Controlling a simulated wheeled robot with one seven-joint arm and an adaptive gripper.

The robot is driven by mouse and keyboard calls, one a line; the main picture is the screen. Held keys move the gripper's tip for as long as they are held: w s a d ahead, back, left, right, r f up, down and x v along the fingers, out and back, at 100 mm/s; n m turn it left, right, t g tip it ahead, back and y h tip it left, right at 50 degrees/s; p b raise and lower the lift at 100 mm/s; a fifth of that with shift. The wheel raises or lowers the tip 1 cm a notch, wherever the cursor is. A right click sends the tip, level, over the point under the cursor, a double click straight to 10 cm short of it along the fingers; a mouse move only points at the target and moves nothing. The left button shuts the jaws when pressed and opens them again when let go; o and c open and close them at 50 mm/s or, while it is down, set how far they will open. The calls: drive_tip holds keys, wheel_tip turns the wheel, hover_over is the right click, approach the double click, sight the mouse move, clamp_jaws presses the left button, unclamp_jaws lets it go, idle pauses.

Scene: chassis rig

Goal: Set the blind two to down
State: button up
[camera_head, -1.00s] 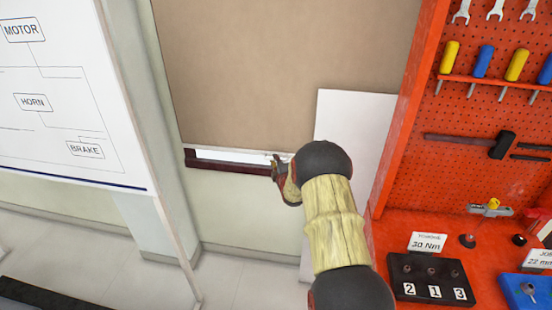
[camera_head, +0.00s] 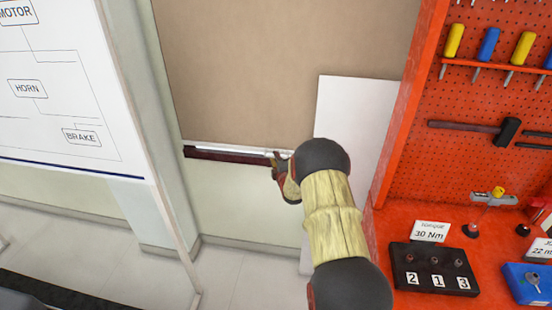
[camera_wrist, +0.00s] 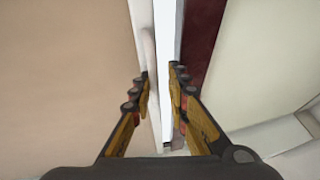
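The blind (camera_head: 285,70) is a beige sheet covering almost the whole window, and it also fills the left of the wrist view (camera_wrist: 60,80). Its pale bottom bar (camera_wrist: 149,50) hangs just above the dark red sill (camera_head: 225,155), with a thin bright strip between them. My gripper (camera_head: 278,158) is at the right end of the bar. In the wrist view its fingers (camera_wrist: 160,85) are apart, one on each side of the bar and the bright strip. The left finger is close against the bar; whether it touches is unclear. No number on the blind is visible.
A white panel (camera_head: 345,120) leans by the wall right of the blind. A red pegboard bench (camera_head: 470,180) with tools and a numbered black block (camera_head: 433,272) stands at the right. A whiteboard (camera_head: 60,100) stands at the left.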

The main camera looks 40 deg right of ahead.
idle(0.4)
drive_tip(key=v, duration=1.2)
idle(0.4)
